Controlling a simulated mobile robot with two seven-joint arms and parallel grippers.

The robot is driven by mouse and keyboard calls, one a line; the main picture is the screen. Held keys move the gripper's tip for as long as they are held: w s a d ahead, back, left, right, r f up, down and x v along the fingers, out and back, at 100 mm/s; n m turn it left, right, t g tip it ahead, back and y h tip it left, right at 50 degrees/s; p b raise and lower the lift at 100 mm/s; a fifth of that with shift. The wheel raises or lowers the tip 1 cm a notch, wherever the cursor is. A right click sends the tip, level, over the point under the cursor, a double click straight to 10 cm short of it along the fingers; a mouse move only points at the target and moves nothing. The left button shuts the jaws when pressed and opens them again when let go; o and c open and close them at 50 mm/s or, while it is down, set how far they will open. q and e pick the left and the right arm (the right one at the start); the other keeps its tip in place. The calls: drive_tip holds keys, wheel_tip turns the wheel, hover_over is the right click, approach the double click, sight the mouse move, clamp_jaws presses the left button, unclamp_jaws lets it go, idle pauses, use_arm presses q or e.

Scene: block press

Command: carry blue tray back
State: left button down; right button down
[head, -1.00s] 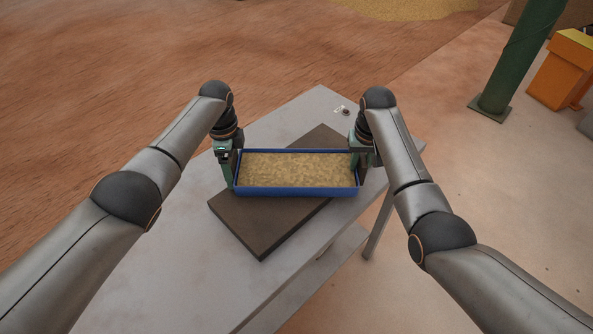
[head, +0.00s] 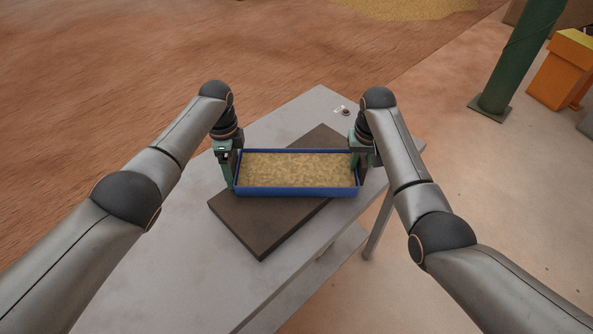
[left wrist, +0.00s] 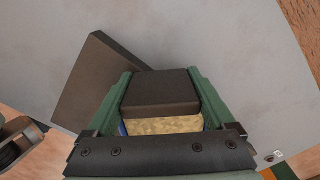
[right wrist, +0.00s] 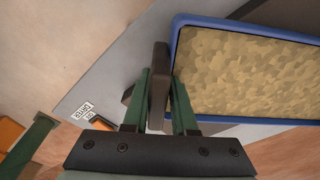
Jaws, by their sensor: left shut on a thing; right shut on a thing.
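The blue tray (head: 297,191), filled with tan grainy material (head: 297,168), is level across the middle of the head view, over a dark brown board (head: 262,233). I cannot tell whether it touches the board. My left gripper (head: 229,170) is shut on the dark handle at the tray's left end; the handle (left wrist: 160,88) shows between the green fingers in the left wrist view. My right gripper (head: 362,160) is shut on the handle at the right end; that handle (right wrist: 159,80) shows between the fingers in the right wrist view, beside the blue rim (right wrist: 176,40).
The board lies askew on a grey table (head: 150,255). A green post (head: 520,60) and an orange box (head: 562,70) stand on the floor at the far right. Bare floor lies beyond the table.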

sight(362, 155)
use_arm(q)
drive_tip(key=shift+w+r, duration=0.1)
drive_tip(key=shift+r, duration=0.15)
use_arm(e)
drive_tip(key=shift+w+r, duration=0.1)
drive_tip(key=shift+r, duration=0.15)
